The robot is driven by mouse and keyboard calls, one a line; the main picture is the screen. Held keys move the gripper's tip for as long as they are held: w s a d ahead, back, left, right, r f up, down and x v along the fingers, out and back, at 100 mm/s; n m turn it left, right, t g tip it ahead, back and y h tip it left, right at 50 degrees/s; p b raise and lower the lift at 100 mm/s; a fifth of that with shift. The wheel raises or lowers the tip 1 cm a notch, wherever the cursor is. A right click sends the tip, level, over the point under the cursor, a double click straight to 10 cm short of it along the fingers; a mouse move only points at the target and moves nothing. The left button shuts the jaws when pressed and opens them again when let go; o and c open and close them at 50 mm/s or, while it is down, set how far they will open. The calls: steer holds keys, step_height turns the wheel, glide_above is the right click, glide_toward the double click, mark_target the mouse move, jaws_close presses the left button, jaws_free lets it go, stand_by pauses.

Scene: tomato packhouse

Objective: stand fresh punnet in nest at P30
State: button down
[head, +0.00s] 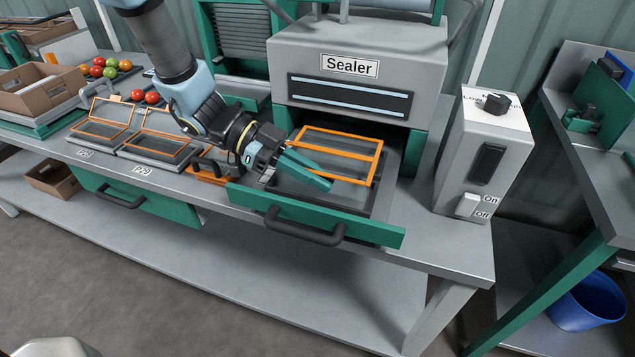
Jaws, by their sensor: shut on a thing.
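My gripper (318,180), with green fingers, reaches over the pulled-out drawer (390,236) of the sealer (360,58). It is shut on a clear, orange-edged punnet (345,150), whose frame is above the drawer's grey inside. I cannot tell whether the punnet touches the drawer. Two more orange-edged clear punnets with raised lids stand on dark nests at the left, one at P28 (97,133) and one at P29 (158,148). An orange thing (207,178) right of P29 is partly hidden by my arm. No P30 label is readable.
A control box (483,150) with a knob and On/Off switch stands right of the sealer. A green drawer (140,203) is under the nests. Tomatoes (110,72) and cardboard boxes (38,88) are at the far left. A blue bin (588,303) stands lower right.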

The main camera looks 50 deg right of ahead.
steer(key=shift+f, duration=1.25)
steer(key=c, duration=1)
jaws_free()
steer(key=b+v, duration=0.2)
steer(key=v, duration=1)
